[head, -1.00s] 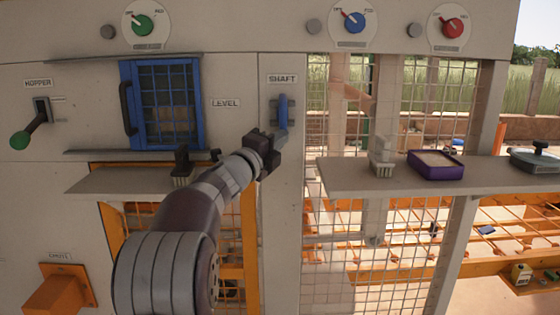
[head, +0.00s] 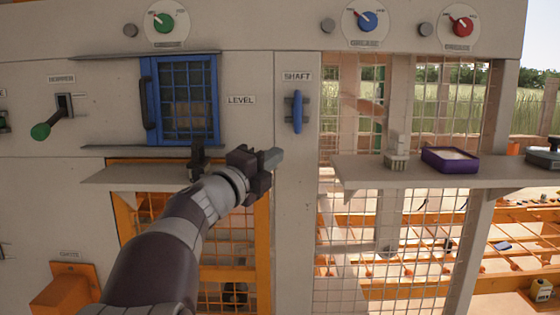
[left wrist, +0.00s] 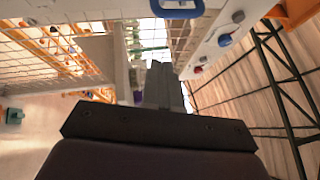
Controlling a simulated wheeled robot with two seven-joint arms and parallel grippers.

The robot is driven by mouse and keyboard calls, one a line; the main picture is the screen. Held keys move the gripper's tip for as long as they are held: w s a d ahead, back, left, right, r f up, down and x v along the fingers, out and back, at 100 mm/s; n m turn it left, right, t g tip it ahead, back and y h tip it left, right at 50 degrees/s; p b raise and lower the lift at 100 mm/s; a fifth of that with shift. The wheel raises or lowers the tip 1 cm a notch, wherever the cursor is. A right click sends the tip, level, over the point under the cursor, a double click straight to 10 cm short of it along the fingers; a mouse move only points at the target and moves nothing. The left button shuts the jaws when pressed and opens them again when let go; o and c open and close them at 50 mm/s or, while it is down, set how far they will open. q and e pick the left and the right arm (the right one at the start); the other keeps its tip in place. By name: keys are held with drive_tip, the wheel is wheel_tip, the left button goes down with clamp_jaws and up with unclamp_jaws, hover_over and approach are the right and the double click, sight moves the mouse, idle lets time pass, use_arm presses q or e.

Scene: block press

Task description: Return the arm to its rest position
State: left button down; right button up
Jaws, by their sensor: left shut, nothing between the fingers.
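My left arm (head: 165,250) reaches in from the bottom left of the head view. Its gripper (head: 274,158) is shut and empty, in front of the panel just below and left of the blue shaft handle (head: 297,111). The gripper is apart from that handle. In the left wrist view the shut fingers (left wrist: 163,88) point up the picture, and a blue handle (left wrist: 177,8) shows beyond them at the top edge. My right gripper is not in view.
A blue-framed mesh window (head: 184,100) sits left of the gripper, above a small shelf (head: 140,174). A right shelf (head: 365,176) holds a brush (head: 396,155) and a purple tray (head: 450,160). A green-knobbed hopper lever (head: 50,120) is at far left.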

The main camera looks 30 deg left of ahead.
use_arm(q)
drive_tip(key=d+f+n+g+y+b, duration=0.1)
drive_tip(key=d+f+n+g, duration=0.3)
drive_tip(key=f, duration=0.6)
drive_tip(key=s+d+f+n+g+y, duration=0.1)
drive_tip(key=f+n+g, duration=0.1)
drive_tip(key=f+n, duration=0.55)
drive_tip(key=d+f+n+g+y+b, duration=0.1)
drive_tip(key=d+f+n+g, duration=0.2)
drive_tip(key=f, duration=0.9)
drive_tip(key=s+d+f+n+g+h, duration=0.1)
drive_tip(key=s+d+f+n+g, duration=0.2)
drive_tip(key=s+d+f+g, duration=0.2)
drive_tip(key=s+d+f+n+g+h, duration=0.1)
drive_tip(key=s+d+f+n+g, duration=0.2)
drive_tip(key=s+f, duration=0.9)
drive_tip(key=s+d+g+b, duration=0.1)
drive_tip(key=s+d, duration=0.2)
drive_tip(key=shift+s+g, duration=0.15)
drive_tip(key=shift+g, duration=0.25)
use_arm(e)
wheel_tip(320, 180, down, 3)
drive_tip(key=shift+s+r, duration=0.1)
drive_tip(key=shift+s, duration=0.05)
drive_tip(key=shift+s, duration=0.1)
